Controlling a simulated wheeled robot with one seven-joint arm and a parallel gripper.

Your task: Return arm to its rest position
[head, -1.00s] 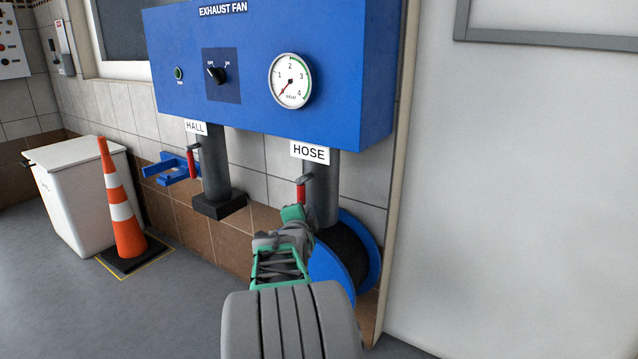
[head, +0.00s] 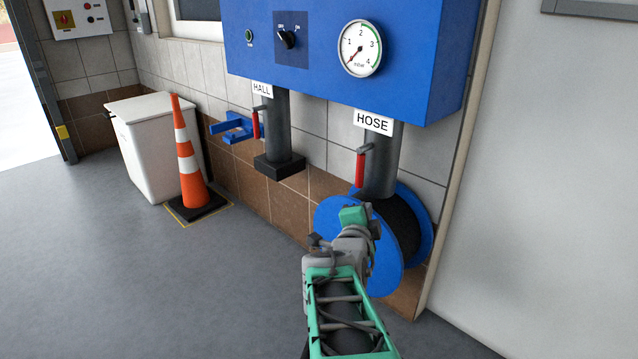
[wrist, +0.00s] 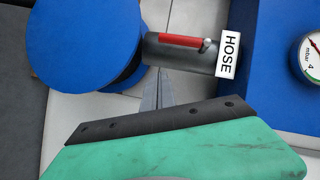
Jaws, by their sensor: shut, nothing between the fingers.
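My green and grey arm (head: 345,300) reaches from the bottom of the head view toward the hose reel. In the head view the fingertips are hidden behind my wrist. In the wrist view my gripper (wrist: 160,92) is shut and empty, its fingers together, pointing toward the wall below the HOSE pipe. The red HOSE valve handle (head: 360,168) hangs down along its dark pipe (head: 384,160). It also shows in the wrist view (wrist: 180,41), apart from the fingers.
The blue hose reel (head: 335,225) stands close to my gripper. The blue exhaust fan box (head: 420,60) with its gauge (head: 361,48) overhangs the pipes. An orange cone (head: 187,160) and a white bin (head: 150,150) stand left. The grey floor (head: 130,290) is open at front left.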

